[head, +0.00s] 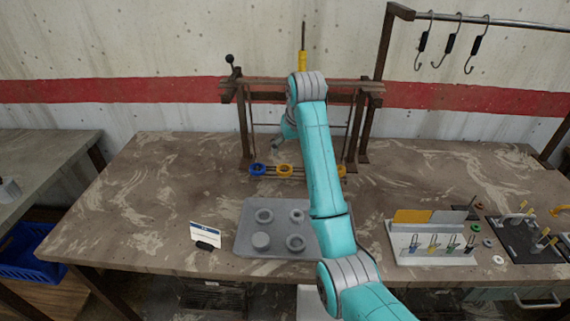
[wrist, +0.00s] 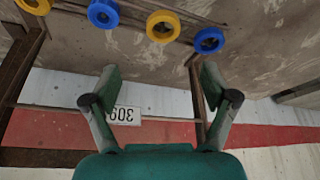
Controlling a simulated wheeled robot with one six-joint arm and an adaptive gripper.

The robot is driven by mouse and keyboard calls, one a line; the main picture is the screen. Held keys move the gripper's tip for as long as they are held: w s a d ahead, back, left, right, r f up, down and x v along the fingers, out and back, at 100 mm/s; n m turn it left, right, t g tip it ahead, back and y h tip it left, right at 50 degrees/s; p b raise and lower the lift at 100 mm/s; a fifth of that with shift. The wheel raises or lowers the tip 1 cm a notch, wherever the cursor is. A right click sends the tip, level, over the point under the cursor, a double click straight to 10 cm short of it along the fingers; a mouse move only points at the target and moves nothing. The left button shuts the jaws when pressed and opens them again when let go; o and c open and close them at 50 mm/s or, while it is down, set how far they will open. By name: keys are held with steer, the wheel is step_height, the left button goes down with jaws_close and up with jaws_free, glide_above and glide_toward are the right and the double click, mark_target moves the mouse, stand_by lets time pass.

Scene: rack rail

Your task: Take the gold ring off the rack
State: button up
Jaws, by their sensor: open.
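A gold ring (head: 284,170) hangs low at the rack (head: 245,125), between a blue ring (head: 257,169) at the left and my arm. Another gold ring (head: 341,171) shows right of my arm. The wrist view shows two gold rings, one near the middle (wrist: 163,26) and one at the top left corner (wrist: 33,5), alternating with two blue rings (wrist: 208,40). One blue ring is hidden in the head view. My gripper (wrist: 158,75) is open and empty, its fingers apart from the rings. My arm mostly covers it in the head view.
A grey tray (head: 245,247) with round pieces lies in front of the rack. A small sign (head: 205,232) stands left of it. A white holder (head: 405,255) with small tools is at the right. Hooks (head: 449,42) hang from a rail. The table's left side is clear.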

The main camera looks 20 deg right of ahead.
glide_above(285, 168)
steer(key=s, duration=0.2)
steer(key=f, duration=0.4)
steer(key=shift+w+d+f, duration=0.1)
steer(key=shift+d+f, duration=0.15)
steer(key=shift+d, duration=0.05)
steer(key=f, duration=0.4)
steer(key=shift+w+a, duration=0.3)
steer(key=shift+w, duration=0.05)
steer(key=shift+w+f, duration=0.3)
steer(key=shift+f, duration=0.25)
steer(key=shift+c, duration=0.2)
steer(key=c, duration=1.2)
